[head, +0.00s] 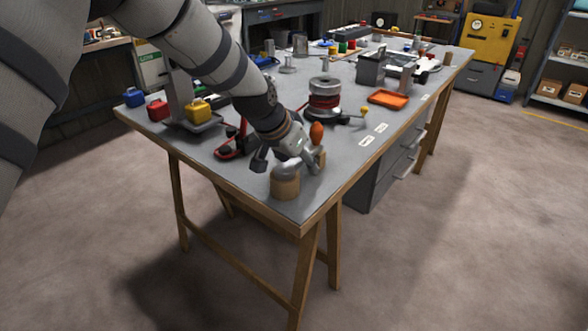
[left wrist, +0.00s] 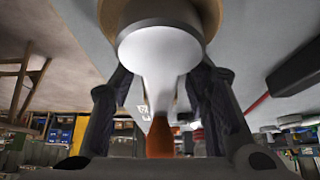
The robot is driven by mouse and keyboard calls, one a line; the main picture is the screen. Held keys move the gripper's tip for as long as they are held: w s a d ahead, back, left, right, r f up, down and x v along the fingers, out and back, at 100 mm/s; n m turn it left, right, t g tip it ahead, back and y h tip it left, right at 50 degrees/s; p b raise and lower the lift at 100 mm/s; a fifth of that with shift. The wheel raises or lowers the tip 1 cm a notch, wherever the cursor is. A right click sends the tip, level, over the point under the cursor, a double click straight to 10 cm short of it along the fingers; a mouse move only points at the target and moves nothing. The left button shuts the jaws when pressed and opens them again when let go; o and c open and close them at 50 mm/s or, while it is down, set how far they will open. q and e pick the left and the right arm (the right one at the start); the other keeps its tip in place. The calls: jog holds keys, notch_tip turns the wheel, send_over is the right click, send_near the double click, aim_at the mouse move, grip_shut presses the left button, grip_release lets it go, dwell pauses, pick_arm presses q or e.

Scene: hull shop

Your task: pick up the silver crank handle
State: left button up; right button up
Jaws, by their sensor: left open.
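The silver crank handle (head: 285,171) sits on a round wooden block (head: 285,188) at the near corner of the workbench. An orange grip (head: 316,132) stands up behind it. In the left wrist view, the crank's round silver end (left wrist: 160,52) is close to the camera, and its silver arm runs back towards the orange grip (left wrist: 160,138). My left gripper (head: 287,164) is open over the crank. Its dark fingers (left wrist: 160,88) stand on either side of the silver arm; whether they touch it I cannot tell. My right gripper is not in view.
A red clamp-like tool (head: 228,150) lies left of my gripper. A spool with red winding (head: 323,100) and an orange tray (head: 388,98) stand farther back. Coloured weights (head: 158,110) sit at the left edge. The bench's right front strip (head: 345,165) is mostly clear.

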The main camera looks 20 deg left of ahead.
pick_arm(q)
jog(key=shift+r, duration=0.25)
jog(key=c, duration=0.3)
grip_shut()
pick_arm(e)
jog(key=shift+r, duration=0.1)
pick_arm(q)
jog(key=shift+r, duration=0.2)
notch_tip(320, 180, up, 2)
jog(key=shift+r, duration=0.25)
jog(key=s+d+r+p, duration=0.1)
jog(key=s+d+r, duration=0.1)
jog(key=s+r, duration=0.3)
jog(key=s+d+r+p, duration=0.1)
jog(key=s+d+r, duration=0.1)
jog(key=s+r, duration=0.3)
jog(key=s, duration=0.3)
jog(key=shift+s+d, duration=0.15)
jog(key=shift+d, duration=0.25)
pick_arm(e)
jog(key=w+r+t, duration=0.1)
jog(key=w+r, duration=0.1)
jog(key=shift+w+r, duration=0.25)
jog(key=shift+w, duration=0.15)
